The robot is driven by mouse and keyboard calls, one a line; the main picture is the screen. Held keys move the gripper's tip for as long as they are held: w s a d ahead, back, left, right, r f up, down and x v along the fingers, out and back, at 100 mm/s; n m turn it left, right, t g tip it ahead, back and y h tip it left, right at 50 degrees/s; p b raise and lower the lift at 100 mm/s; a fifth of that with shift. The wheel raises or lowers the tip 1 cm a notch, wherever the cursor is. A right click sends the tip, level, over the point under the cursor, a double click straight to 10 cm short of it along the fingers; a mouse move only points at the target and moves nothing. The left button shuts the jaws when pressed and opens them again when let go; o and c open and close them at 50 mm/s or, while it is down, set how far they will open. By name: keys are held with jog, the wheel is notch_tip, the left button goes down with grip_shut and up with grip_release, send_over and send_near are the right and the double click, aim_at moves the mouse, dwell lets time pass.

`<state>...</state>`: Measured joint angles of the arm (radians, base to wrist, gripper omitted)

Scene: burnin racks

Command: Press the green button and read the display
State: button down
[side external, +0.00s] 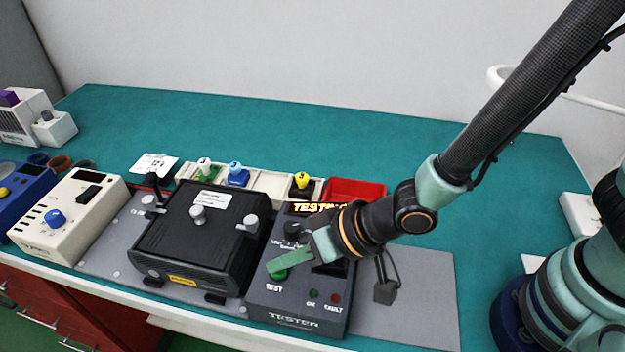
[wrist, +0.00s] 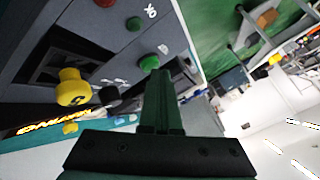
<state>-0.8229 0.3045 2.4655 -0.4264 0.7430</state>
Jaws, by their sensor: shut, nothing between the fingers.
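The dark grey tester (side external: 291,318) stands at the front of the bench, with a green button (side external: 278,275) marked TEST. In the wrist view the green button (wrist: 149,62) shows just beyond my fingertips. My gripper (side external: 274,266) is shut and empty, its green fingers pointing down at the button; they overlap it in view, and I cannot tell whether they press it. The display (side external: 316,208) at the tester's back is lit with orange letters that look like "TESTING", the end partly hidden by my wrist. It also shows tilted in the wrist view (wrist: 52,128).
OK and FAULT lamps (side external: 334,298) sit right of the button. A black dial (wrist: 108,95) and a yellow knob (wrist: 74,88) stand close by. A black device (side external: 195,235) is left of the tester; a red bin (side external: 355,190) and numbered plugs (side external: 236,174) stand behind.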

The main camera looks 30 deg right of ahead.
aim_at(286, 276)
jog(key=shift+r, duration=0.65)
jog(key=shift+r, duration=2.5)
jog(key=w+d+r+h, duration=0.2)
jog(key=w+d+r, duration=0.1)
jog(key=d, duration=0.5)
jog(key=w+d+r+h, duration=0.2)
jog(key=d+r, duration=0.1)
jog(key=d, duration=0.4)
jog(key=s+d+r+h, duration=0.1)
jog(key=s+d+r, duration=0.1)
jog(key=d, duration=0.6)
jog(key=s+d+r+m+h, duration=0.1)
jog(key=s+d+r, duration=0.1)
jog(key=d, duration=0.6)
jog(key=shift+s+r+g+h, duration=0.3)
jog(key=shift+s+r+h, duration=0.1)
jog(key=shift+s, duration=0.35)
